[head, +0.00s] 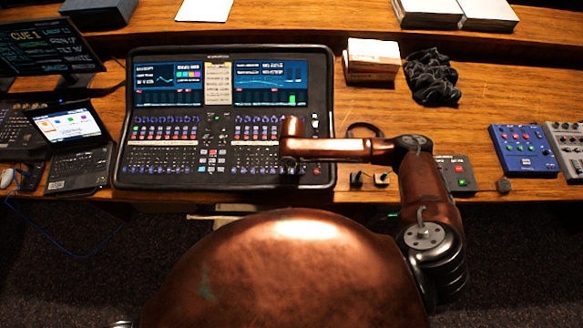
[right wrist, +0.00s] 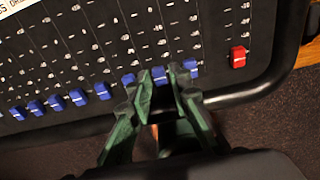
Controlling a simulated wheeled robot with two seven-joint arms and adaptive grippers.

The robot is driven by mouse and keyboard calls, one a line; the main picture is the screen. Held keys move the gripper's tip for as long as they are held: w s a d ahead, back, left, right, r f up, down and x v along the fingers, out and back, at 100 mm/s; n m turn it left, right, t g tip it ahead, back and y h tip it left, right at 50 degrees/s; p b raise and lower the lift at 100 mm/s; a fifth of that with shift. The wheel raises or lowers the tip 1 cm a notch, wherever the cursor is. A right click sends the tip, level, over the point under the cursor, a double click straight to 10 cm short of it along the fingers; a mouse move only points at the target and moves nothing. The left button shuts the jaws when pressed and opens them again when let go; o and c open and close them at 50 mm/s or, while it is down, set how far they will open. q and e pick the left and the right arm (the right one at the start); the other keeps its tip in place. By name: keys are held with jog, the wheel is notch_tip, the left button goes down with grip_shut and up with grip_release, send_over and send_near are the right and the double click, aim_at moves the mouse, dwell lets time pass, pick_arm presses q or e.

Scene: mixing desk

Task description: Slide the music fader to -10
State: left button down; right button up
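The mixing console (head: 122,150) stands on the desk, with fader rows along its front part. In the right wrist view, a row of blue fader caps (right wrist: 103,91) lies near the console's front edge, with one red cap (right wrist: 238,57) at the right. My right gripper (right wrist: 161,77) has its two green fingers apart, one on either side of a blue cap (right wrist: 159,75); I cannot tell whether they touch it. In the head view my right arm hides the gripper's fingertips. I cannot read which fader is labelled music.
A laptop (head: 68,125) and a monitor (head: 40,45) stand left of the console. White-orange boxes (head: 372,58) and a black cable bundle (head: 432,78) lie to its right. A blue pedal (head: 523,150) sits far right.

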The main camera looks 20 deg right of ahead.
jog(key=shift+c, duration=0.2)
grip_shut()
dwell(0.4)
